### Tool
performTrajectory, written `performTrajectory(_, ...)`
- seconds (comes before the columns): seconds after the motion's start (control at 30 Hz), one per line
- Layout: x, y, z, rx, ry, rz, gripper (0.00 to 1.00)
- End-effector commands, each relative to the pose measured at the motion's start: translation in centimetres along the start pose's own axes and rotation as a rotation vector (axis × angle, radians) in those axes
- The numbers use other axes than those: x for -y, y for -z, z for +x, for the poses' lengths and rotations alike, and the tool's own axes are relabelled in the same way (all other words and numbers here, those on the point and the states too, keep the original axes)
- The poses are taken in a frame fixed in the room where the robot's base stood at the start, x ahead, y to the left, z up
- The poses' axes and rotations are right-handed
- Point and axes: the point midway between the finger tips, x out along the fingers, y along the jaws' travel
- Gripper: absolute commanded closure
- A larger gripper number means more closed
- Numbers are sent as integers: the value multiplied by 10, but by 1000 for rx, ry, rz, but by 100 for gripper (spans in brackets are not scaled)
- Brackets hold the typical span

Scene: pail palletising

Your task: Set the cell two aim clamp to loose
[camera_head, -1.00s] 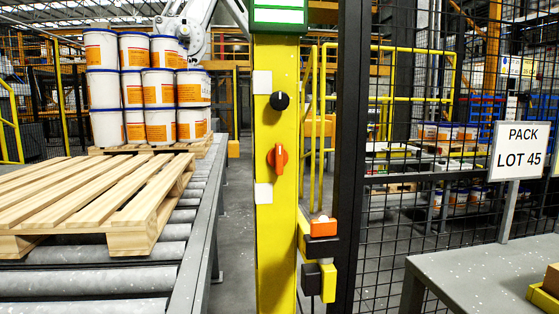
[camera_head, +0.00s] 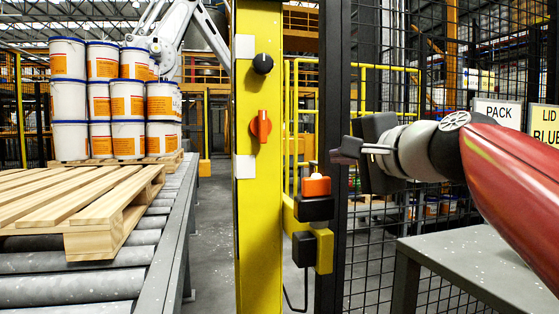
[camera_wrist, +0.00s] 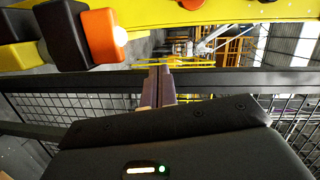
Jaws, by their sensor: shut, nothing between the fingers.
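A yellow post (camera_head: 258,210) carries a black round knob (camera_head: 263,64) and, below it, an orange-red lever handle (camera_head: 262,126) standing roughly upright. Low on its right side, an orange block with a white dome (camera_head: 316,186) sits on black housings and a yellow bracket (camera_head: 324,251). I see no label telling which part is the cell two aim clamp. My gripper (camera_head: 345,151) is shut and empty, to the right of the post and slightly above the orange block, touching nothing visible. In the wrist view, its fingertips (camera_wrist: 160,84) are together, right of the orange block (camera_wrist: 100,37).
A dark upright and mesh fence (camera_head: 385,250) stand behind my gripper. At left, a wooden pallet (camera_head: 75,205) lies on a roller conveyor (camera_head: 75,288), with stacked white and orange pails (camera_head: 128,100) beyond. A grey table (camera_head: 470,262) is at right.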

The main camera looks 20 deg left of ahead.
Motion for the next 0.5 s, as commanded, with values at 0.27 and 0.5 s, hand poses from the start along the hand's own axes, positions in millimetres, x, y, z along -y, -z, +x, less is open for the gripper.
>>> performTrajectory(0.27, 32, -3, 15, 40, 126, 124, 100)
performTrajectory(0.5, 33, -3, 15, 40, 128, 126, 100)
